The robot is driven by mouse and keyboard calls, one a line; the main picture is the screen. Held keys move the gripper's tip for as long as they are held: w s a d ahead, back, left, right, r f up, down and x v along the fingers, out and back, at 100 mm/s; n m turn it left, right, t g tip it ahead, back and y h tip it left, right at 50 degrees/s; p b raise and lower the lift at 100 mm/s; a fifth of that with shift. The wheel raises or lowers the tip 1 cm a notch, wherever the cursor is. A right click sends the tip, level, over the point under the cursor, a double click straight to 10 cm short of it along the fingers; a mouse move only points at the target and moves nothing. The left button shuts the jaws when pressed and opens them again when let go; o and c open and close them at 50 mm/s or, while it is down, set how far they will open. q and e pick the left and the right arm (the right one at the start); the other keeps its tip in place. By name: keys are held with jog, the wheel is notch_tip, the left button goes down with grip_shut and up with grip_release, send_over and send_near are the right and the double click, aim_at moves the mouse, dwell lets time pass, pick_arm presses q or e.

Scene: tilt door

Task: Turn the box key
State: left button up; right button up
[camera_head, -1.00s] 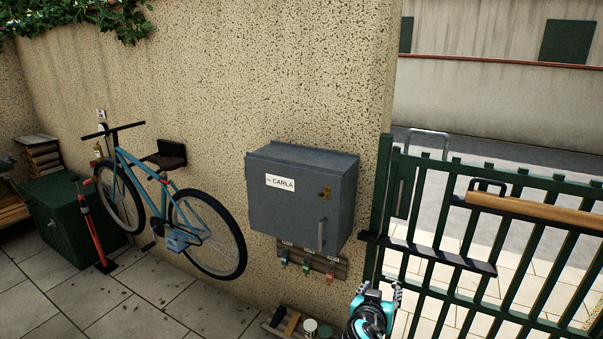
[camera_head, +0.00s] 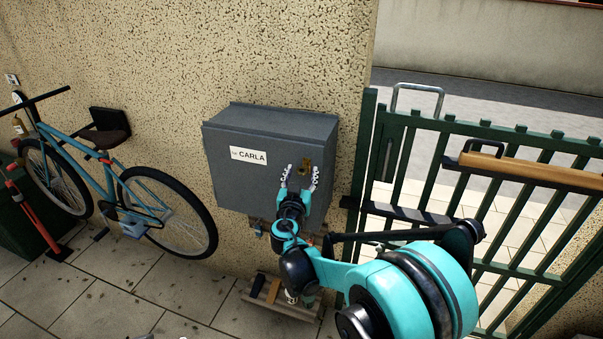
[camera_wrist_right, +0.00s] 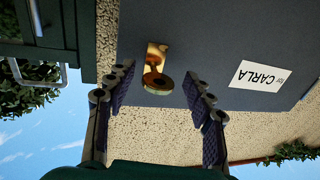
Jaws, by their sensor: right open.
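The grey wall box (camera_head: 235,185) hangs on the speckled wall and carries a white "CARLA" label (camera_head: 248,156). A brass key (camera_head: 304,166) sits in a brass plate on the box front. The key (camera_wrist_right: 158,84) also shows in the right wrist view, its round head facing the camera. My right gripper (camera_head: 300,174) is open in front of the key. In the right wrist view its two fingers (camera_wrist_right: 160,98) stand on either side of the key head, apart from it. The box handle is hidden behind my right gripper and arm. My left gripper is not in view.
A green gate (camera_head: 422,160) with a wooden rail (camera_head: 530,170) stands right of the box, close to my right arm. A blue bicycle (camera_head: 80,165) leans at the left. A wooden tray (camera_head: 285,302) lies on the paving below the box.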

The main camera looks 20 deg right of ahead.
jog(key=shift+w+d+r, duration=0.1)
jog(key=shift+w+d, duration=0.15)
jog(key=shift+w, duration=0.2)
jog(key=shift+c, duration=0.3)
jog(key=c, duration=1.1)
